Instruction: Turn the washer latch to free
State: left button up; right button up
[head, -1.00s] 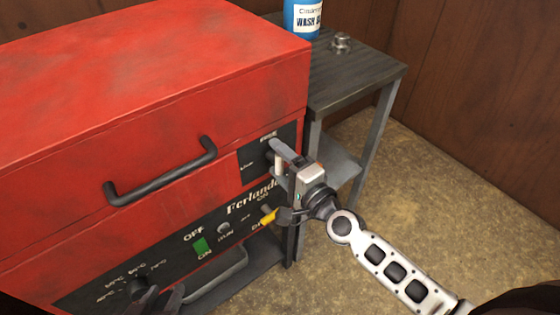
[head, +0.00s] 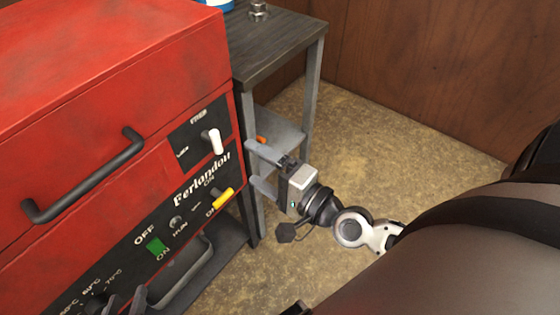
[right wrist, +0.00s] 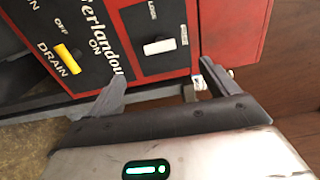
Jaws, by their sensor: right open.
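The washer (head: 100,110) is a red box with a black front panel. Its white latch handle (head: 217,141) sits on a black plate marked FREE above and LOCK to the left. The handle stands roughly upright, in line with FREE. It also shows in the right wrist view (right wrist: 158,47), beyond the fingertips. My right gripper (head: 260,168) is open and empty, to the right of the latch and apart from it.
A yellow drain switch (head: 222,200) and a green switch (head: 156,246) are on the panel. A black bar handle (head: 85,180) juts from the front. A dark side table (head: 280,40) with a metal nut (head: 258,10) stands behind. Floor at right is clear.

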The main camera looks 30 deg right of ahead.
pick_arm(q)
jog(key=shift+s+f+b, duration=0.15)
jog(key=shift+f+b, duration=0.05)
jog(key=shift+b, duration=0.1)
pick_arm(e)
jog(key=v, duration=0.4)
jog(key=shift+s+d, duration=0.1)
jog(key=shift+s, duration=0.25)
pick_arm(q)
jog(key=shift+f, duration=0.1)
jog(key=r+p, duration=0.1)
jog(key=p, duration=0.3)
jog(key=shift+a+r+g+p, duration=0.25)
jog(key=shift+r+g+p, duration=0.05)
jog(key=shift+r+p, duration=0.1)
pick_arm(e)
jog(key=s+a+f+n+g+h, duration=0.2)
jog(key=a+f+n+g, duration=0.3)
jog(key=n, duration=1.1)
jog(key=shift+s+a+f+g+h, duration=0.35)
jog(key=shift+f+g, duration=0.35)
jog(key=shift+f, duration=0.3)
pick_arm(q)
jog(key=shift+s+y, duration=0.1)
jog(key=shift+y, duration=0.2)
pick_arm(e)
jog(key=shift+d, duration=0.1)
